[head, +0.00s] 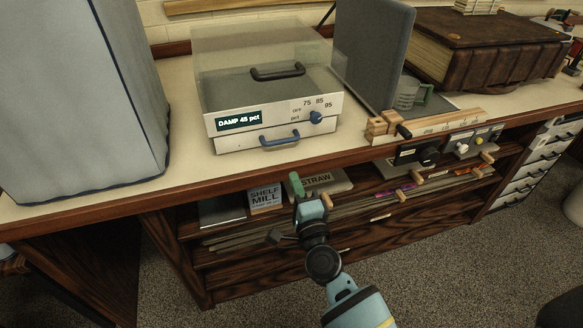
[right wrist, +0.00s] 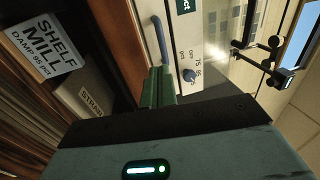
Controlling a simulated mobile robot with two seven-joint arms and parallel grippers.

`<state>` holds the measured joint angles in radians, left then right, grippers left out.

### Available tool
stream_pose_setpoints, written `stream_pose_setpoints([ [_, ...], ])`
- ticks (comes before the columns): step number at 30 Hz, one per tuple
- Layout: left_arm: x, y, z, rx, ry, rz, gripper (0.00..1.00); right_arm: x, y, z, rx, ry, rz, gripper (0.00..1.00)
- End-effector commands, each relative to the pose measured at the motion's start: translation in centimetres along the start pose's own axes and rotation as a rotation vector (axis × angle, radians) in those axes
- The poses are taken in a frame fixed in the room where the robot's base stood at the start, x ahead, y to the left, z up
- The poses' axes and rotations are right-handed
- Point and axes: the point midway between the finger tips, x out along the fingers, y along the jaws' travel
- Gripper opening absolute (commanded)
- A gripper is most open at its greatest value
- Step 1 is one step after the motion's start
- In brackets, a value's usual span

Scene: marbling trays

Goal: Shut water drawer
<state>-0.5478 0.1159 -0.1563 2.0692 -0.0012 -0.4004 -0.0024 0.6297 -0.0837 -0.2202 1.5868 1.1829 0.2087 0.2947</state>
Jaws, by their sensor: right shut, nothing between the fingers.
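The damp box (head: 230,85) stands on the counter, with a clear lid and a label reading DAMP 45 pct. The water drawer (head: 236,144) is the low white front at its base, with a blue handle (head: 280,139). I cannot tell how far the drawer stands out. My right gripper (head: 296,184) is shut and empty, its green fingers just below and in front of the drawer, past the counter edge. In the right wrist view the closed green fingertips (right wrist: 160,86) show near one end of the blue handle (right wrist: 160,40); contact is unclear. My left gripper is out of view.
A grey covered block (head: 80,95) stands left of the box, and a grey upright panel (head: 373,50) stands right. Below are shelves with a SHELF MILL box (head: 265,197) and a STRAW box (head: 325,181).

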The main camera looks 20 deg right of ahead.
Motion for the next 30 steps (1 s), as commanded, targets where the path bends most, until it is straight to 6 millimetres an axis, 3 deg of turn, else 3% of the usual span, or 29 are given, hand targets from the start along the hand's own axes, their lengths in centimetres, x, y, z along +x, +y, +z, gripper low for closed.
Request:
stream_pose_setpoints([
  [3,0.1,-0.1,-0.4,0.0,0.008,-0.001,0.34,-2.1,0.1,0.0,-0.001,0.0,0.002,0.0],
  [9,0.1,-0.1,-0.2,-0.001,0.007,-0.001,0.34,-4.1,0.1,0.0,0.0,-0.001,0.001,0.0],
  [25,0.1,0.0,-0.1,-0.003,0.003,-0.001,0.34,-5.2,0.6,0.0,-0.024,-0.009,0.013,0.0],
  [28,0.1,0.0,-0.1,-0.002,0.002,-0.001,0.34,-7.5,2.4,0.1,-0.106,-0.043,0.054,0.0],
  [30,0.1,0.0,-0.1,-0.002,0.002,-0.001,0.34,-10.2,4.2,0.2,-0.202,-0.086,0.102,0.0],
])
